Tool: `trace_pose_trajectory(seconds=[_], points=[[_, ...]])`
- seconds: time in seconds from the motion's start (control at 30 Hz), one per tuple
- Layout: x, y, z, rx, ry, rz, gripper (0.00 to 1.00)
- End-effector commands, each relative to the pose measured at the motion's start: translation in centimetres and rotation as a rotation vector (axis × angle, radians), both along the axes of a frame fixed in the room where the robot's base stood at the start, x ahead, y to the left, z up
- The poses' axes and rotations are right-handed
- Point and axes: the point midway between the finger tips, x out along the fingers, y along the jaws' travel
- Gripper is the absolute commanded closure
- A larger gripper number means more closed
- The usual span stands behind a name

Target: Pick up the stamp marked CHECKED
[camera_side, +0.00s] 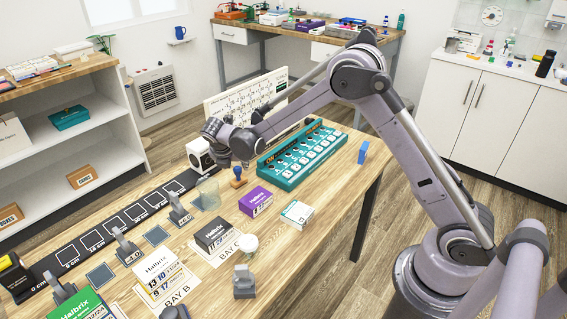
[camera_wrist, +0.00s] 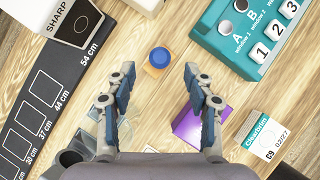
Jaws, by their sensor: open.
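In the side view my arm's end is over the table close to the stamp; the fingers are hard to make out there.
A teal panel with white number keys (camera_side: 302,153) stands right of the stamp. A purple box (camera_wrist: 201,122) lies near the right finger, and a Clearbrim box (camera_wrist: 266,137) lies farther right. A black measuring strip (camera_wrist: 40,96) and white SHARP box (camera_wrist: 50,18) are left. Bare wood surrounds the stamp.

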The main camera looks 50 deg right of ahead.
Motion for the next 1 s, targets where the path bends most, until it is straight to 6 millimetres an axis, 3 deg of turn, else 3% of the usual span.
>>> trace_pose_trajectory(seconds=[0.27,0.6,0.9,1.0], points=[[0.6,-0.8,-1.8,0.001,-0.001,0.000,0.47],[1.7,-2.5,-5.4,0.000,-0.002,-0.001,0.47],[1.8,-2.7,-5.7,0.000,-0.002,-0.001,0.47],[1.8,-2.7,-5.7,0.000,-0.002,-0.001,0.76]])
